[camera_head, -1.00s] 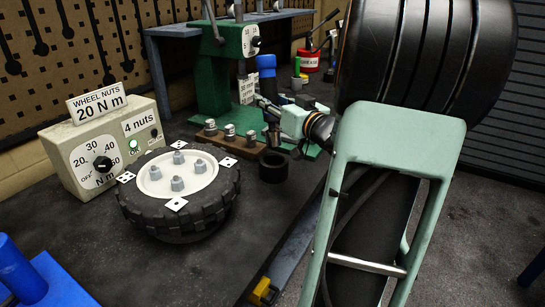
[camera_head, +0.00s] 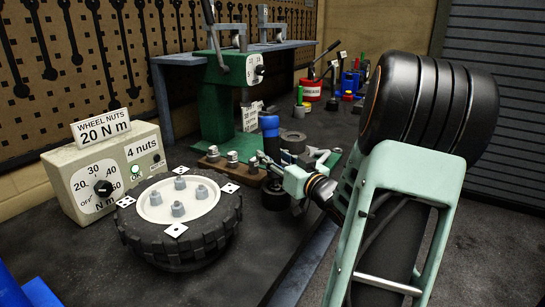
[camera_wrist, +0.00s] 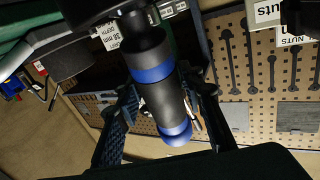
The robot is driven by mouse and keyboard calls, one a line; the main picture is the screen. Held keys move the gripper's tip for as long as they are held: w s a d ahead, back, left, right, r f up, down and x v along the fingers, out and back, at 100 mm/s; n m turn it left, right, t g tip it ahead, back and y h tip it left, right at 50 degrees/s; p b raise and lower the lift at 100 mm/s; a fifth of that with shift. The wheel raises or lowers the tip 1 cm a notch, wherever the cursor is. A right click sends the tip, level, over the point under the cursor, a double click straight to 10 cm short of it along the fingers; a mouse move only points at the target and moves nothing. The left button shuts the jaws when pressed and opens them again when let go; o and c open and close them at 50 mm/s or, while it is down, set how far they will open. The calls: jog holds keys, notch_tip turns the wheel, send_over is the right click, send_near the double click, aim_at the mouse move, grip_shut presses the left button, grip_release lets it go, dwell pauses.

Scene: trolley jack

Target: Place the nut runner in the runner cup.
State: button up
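The nut runner (camera_head: 269,123) is a black upright cylinder with blue bands. It also shows large in the wrist view (camera_wrist: 155,80), between my two fingers. My gripper (camera_head: 271,161) is shut on its body, reaching in from the right. The runner cup (camera_head: 274,194) is a short black round cup on the bench, right of the wheel. The runner stands directly over it. The cup is partly hidden by the gripper and runner, and I cannot tell how far the runner's lower end is inside.
A wheel (camera_head: 160,249) with several hub nuts lies left of the cup. A torque box (camera_head: 75,170) stands behind it. A green press (camera_head: 222,95) and a wooden rack (camera_head: 250,178) with sockets are behind the cup.

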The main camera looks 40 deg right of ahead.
jog(key=shift+o, duration=1)
jog(key=shift+f, duration=0.1)
jog(key=shift+f+b, duration=0.25)
jog(key=shift+b, duration=0.2)
jog(key=s+p, duration=0.1)
jog(key=s, duration=0.9)
jog(key=shift+s+a+r+p, duration=0.3)
jog(key=shift+s+a, duration=0.1)
